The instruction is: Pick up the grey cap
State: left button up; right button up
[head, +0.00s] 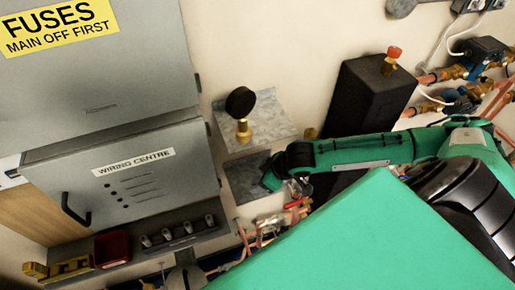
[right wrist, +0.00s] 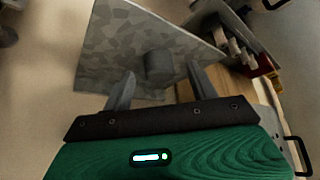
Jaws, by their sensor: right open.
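The grey cap (right wrist: 158,66) is a short dark-grey cylinder on a mottled galvanised shelf (right wrist: 110,45) in the right wrist view. My right gripper (right wrist: 161,76) is open, with one finger to each side of the cap in the picture. I see a gap between each finger and the cap. In the head view my right gripper (head: 271,180) is at the lower shelf plate (head: 240,170), and the cap cannot be made out there. My left gripper is not in view.
An upper bracket shelf (head: 265,118) holds a black-faced gauge on a brass fitting (head: 242,110). A black box (head: 365,95) with a red-topped valve stands to the right. The wiring centre box (head: 130,180) is to the left. Copper pipes (head: 250,245) run below.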

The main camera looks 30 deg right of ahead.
jog(key=shift+w+a+f, duration=0.15)
jog(key=shift+w+f, duration=0.05)
jog(key=shift+f, duration=0.2)
jog(key=c, duration=0.9)
jog(key=shift+r, duration=0.15)
